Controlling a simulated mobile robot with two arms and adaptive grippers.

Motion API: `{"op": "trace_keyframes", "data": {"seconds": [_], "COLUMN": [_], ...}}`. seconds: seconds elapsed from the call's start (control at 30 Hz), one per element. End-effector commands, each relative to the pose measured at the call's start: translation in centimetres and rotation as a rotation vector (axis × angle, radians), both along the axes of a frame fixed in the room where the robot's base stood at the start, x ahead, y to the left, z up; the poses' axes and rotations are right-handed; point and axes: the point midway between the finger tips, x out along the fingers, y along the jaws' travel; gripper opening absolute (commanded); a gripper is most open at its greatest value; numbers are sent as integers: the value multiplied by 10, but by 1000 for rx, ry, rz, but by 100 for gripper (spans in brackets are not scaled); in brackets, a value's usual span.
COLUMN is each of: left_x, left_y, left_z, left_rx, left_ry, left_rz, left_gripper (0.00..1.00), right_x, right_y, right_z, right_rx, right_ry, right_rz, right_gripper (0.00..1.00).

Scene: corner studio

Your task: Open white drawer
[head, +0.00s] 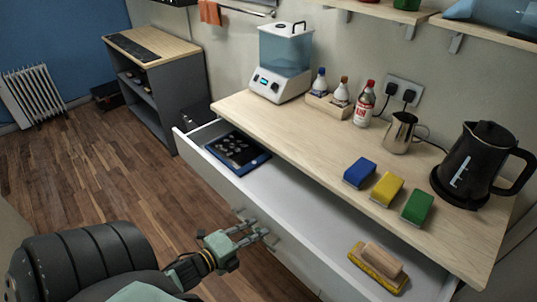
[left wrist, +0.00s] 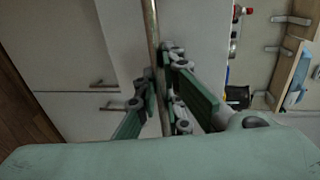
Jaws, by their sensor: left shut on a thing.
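The white drawer (head: 310,208) is pulled out from under the wooden worktop, and its inside is visible. My left gripper (head: 255,233) is at the outside of the drawer front. In the left wrist view my left gripper (left wrist: 166,85) is shut around a long metal bar handle (left wrist: 153,30) on the pale drawer front (left wrist: 122,40). The fingers hide part of the handle. My right gripper is not in view.
Inside the drawer lie a dark blue tablet-like item (head: 238,151) and a yellow brush (head: 378,268). The worktop (head: 300,125) holds a dispenser (head: 284,60), bottles, colored sponges, a metal jug and a black kettle (head: 478,165). Wooden floor (head: 75,180) lies open at left.

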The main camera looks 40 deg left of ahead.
Motion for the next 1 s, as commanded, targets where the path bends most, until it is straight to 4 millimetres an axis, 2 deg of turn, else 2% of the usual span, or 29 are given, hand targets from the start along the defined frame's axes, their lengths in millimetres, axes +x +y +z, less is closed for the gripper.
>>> {"op": "trace_keyframes", "data": {"seconds": [0.1,0.3,0.73,0.77,0.8,0.97,1.0], "left_x": [-17,-30,-32,-32,-32,-32,-32], "left_y": [1,2,2,2,2,2,2], "left_z": [-1,-1,-1,-1,-1,-1,0], "left_rx": [0,0,0,0,0,0,0], "left_ry": [4,2,1,1,1,0,0], "left_rz": [2,1,0,0,0,0,0], "left_gripper": [0,0,0,11,14,28,28], "right_x": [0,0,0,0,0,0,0], "right_y": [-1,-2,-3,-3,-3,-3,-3], "right_z": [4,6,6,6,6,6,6], "right_rx": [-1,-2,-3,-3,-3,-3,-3], "right_ry": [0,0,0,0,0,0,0], "right_rz": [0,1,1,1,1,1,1], "right_gripper": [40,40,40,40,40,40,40]}}
